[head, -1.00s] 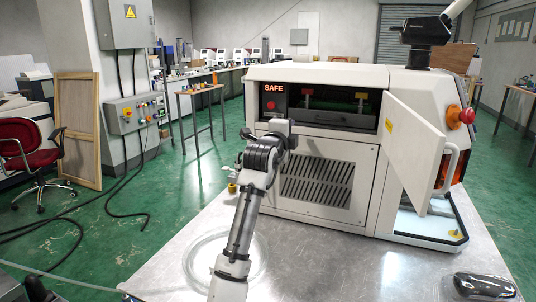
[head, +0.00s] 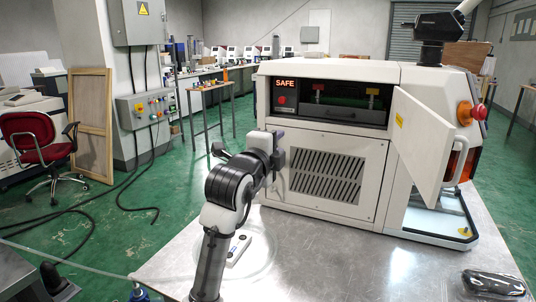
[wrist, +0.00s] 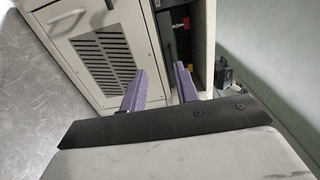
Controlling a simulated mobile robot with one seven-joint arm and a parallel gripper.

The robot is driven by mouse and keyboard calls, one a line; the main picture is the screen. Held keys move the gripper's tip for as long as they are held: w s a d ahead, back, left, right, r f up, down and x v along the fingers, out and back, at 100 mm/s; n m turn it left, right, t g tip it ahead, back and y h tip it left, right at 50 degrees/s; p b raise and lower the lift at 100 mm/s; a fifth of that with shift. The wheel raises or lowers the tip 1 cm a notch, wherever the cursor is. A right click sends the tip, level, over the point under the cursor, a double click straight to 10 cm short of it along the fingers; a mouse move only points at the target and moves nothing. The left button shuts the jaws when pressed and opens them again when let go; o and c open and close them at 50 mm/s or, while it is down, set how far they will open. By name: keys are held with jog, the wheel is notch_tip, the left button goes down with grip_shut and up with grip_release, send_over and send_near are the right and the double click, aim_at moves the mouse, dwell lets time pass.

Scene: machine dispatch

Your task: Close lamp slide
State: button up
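The white machine (head: 393,190) stands on a metal table and shows a lit SAFE sign. Its upper opening (head: 352,88) holds a dark slide front with a handle (head: 345,113), and red and yellow tabs show behind it. I cannot tell for certain whether this is the lamp slide or how far out it stands. My gripper (head: 278,145) is at the machine's front left, below the SAFE panel. In the wrist view, my gripper's (wrist: 161,75) two purple fingers are apart with nothing between them.
A white door (head: 425,150) stands swung open at the machine's right. A dark glossy object (head: 493,284) lies at the table's front right. A small white device (head: 238,250) lies beside my arm. The table's (head: 330,265) front middle is clear.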

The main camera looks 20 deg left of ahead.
jog(key=s+b, duration=0.1)
jog(key=s, duration=0.3)
jog(key=shift+s+a, duration=0.1)
jog(key=shift+s, duration=0.3)
